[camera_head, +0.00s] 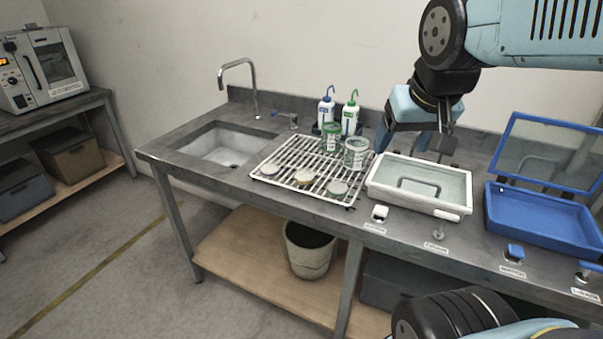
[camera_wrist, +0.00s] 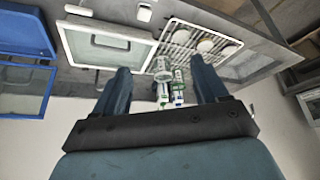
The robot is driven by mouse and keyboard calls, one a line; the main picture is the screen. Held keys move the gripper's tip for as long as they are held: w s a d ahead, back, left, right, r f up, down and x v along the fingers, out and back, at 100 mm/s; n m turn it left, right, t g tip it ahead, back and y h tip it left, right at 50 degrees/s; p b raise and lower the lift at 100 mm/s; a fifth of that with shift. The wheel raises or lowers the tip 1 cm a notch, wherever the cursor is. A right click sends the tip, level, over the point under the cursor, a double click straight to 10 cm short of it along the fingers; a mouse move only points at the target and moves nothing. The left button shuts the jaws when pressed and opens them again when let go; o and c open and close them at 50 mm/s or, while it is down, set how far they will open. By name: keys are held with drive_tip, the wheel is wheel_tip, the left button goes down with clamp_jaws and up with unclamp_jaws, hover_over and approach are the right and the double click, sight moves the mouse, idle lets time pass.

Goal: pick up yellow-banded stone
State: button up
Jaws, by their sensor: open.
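Three small round pale pieces lie in a row on the front of a white wire rack (camera_head: 292,153). The middle one looks yellow-banded and I take it for the yellow-banded stone (camera_head: 305,178). The left one (camera_head: 273,170) has a bluish band and the right one (camera_head: 337,189) a greenish one. In the wrist view the same row shows, with the middle piece (camera_wrist: 205,46) past the fingertips; band colours cannot be told there. My gripper (camera_head: 417,138) is open and empty, above the bench's back, behind the white tray and apart from the stones.
Two glass jars (camera_head: 356,154) stand on the rack, with a blue-capped bottle (camera_head: 326,108) and a green-capped bottle (camera_head: 350,115) behind. A white lidded tray (camera_head: 376,191) lies right of the rack, a blue open box (camera_head: 540,222) farther right. A sink (camera_head: 220,145) is left.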

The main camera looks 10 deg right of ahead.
drive_tip(key=shift+o, duration=1.4)
drive_tip(key=w+a+f, duration=0.1)
drive_tip(key=w+a, duration=0.1)
drive_tip(key=w, duration=0.3)
drive_tip(key=w+a+f+m, duration=0.1)
drive_tip(key=w+a+f, duration=0.1)
drive_tip(key=w, duration=0.3)
drive_tip(key=shift+w+a+g+h, duration=0.3)
drive_tip(key=shift+w+a+h, duration=0.05)
drive_tip(key=shift+w+h, duration=0.05)
drive_tip(key=m, duration=0.1)
approach(305, 176)
drive_tip(key=shift+w+f+g, duration=0.15)
drive_tip(key=shift+w+f, duration=0.1)
drive_tip(key=shift+f, duration=0.3)
drive_tip(key=shift+w+f+g, duration=0.15)
drive_tip(key=shift+w+f, duration=0.1)
drive_tip(key=shift+f, duration=0.35)
drive_tip(key=shift+x, duration=2.75)
drive_tip(key=shift+w, duration=0.2)
drive_tip(key=c, duration=1.2)
drive_tip(key=shift+r, duration=0.1)
